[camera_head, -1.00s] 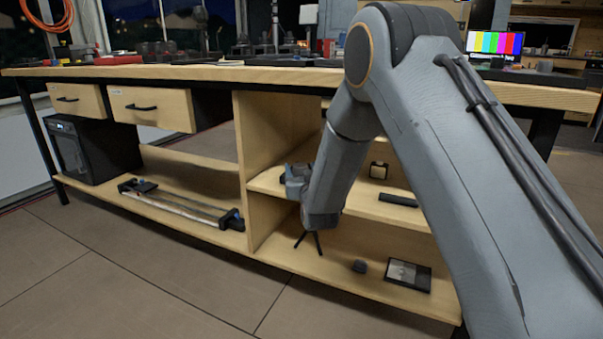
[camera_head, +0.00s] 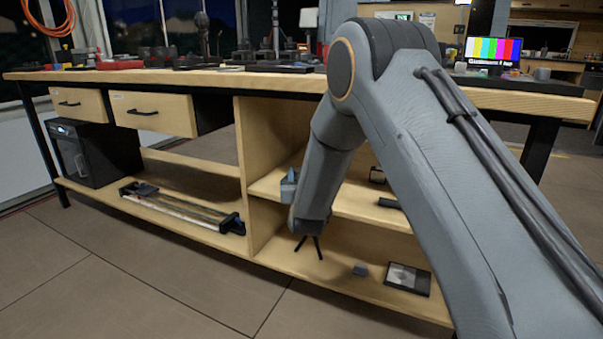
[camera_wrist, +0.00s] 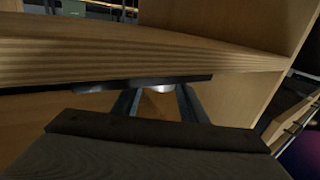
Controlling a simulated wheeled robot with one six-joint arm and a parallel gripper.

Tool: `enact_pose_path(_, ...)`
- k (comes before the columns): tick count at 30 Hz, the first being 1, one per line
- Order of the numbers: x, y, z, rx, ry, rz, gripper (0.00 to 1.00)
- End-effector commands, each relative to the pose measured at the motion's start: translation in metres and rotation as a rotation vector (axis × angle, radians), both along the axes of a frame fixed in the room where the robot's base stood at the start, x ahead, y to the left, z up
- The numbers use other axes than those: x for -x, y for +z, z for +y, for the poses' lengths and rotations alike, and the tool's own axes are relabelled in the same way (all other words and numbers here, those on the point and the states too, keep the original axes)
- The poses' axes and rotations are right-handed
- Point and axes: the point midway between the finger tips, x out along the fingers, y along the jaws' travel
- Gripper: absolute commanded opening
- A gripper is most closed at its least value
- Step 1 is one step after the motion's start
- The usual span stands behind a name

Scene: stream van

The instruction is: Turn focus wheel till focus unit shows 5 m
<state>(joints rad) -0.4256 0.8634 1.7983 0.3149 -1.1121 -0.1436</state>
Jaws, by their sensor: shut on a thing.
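In the wrist view my gripper (camera_wrist: 157,92) shows as two dark fingers with a narrow gap, just under a light wooden board edge (camera_wrist: 130,62). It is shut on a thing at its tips. A dark bar (camera_wrist: 110,87) with a bright, shiny spot lies across there, but I cannot tell if this is the focus wheel. I cannot make out the focus unit or any distance reading in either view.
The wooden bench (camera_head: 420,92) has equipment on top. A colour-bar monitor (camera_head: 492,49) stands at right. A black box (camera_head: 95,150) stands left. The front floor is clear.

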Motion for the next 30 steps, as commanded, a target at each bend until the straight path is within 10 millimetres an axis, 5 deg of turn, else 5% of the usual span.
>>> enact_pose_path(18, -0.0003, -0.0015, 0.0118, 0.0, -0.483, 0.002, 0.16)
enact_pose_path(30, -0.002, -0.0016, 0.013, 0.001, -0.647, 0.002, 0.16)
